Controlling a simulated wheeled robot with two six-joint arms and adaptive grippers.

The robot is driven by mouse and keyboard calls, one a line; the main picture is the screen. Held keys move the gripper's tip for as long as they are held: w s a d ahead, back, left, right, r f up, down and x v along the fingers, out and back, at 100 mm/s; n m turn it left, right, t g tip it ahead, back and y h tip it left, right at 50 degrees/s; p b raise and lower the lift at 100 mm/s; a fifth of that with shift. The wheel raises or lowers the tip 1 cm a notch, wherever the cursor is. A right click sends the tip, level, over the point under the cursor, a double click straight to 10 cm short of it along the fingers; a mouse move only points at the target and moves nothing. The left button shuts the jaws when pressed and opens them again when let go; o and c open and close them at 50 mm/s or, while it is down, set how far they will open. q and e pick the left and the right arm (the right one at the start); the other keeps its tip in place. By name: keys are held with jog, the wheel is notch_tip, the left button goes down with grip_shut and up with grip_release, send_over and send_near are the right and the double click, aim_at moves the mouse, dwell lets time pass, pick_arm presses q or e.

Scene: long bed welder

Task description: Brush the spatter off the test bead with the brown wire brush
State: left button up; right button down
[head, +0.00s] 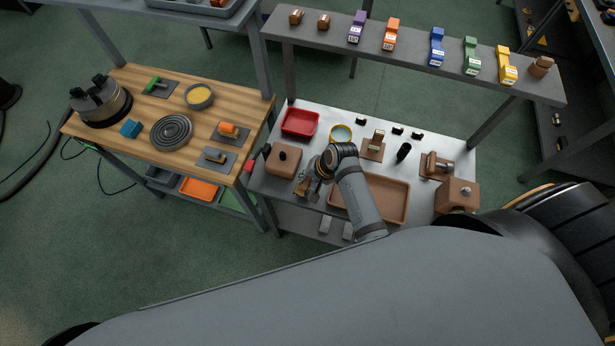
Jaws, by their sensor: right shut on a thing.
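My right gripper (313,182) is above the left front part of the grey metal table, between a brown lidded box and a brown tray. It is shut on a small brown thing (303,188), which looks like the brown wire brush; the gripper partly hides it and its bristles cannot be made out. I cannot pick out the test bead for certain. My left gripper is out of view.
The wooden table also holds an orange piece on a plate (229,130), a coiled disc (171,131) and a blue block (130,128). The metal table has the brown box (284,160), the brown tray (390,198) and a red tray (299,122). A shelf (345,45) runs behind.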

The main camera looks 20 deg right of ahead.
notch_tip(320, 180, down, 2)
jog(key=shift+f+b, duration=0.1)
jog(key=shift+b, duration=0.25)
jog(key=w+d, duration=0.4)
jog(key=w, duration=0.1)
jog(key=shift+w+d+r+p, duration=0.2)
jog(key=shift+w+p, duration=0.05)
jog(key=shift+p, duration=0.15)
jog(key=shift+r+p, duration=0.15)
jog(key=shift+p, duration=0.75)
jog(key=shift+f+b, duration=0.4)
jog(key=shift+f, duration=0.25)
jog(key=shift+s+p, duration=0.1)
jog(key=shift+p, duration=0.25)
jog(key=shift+s, duration=0.1)
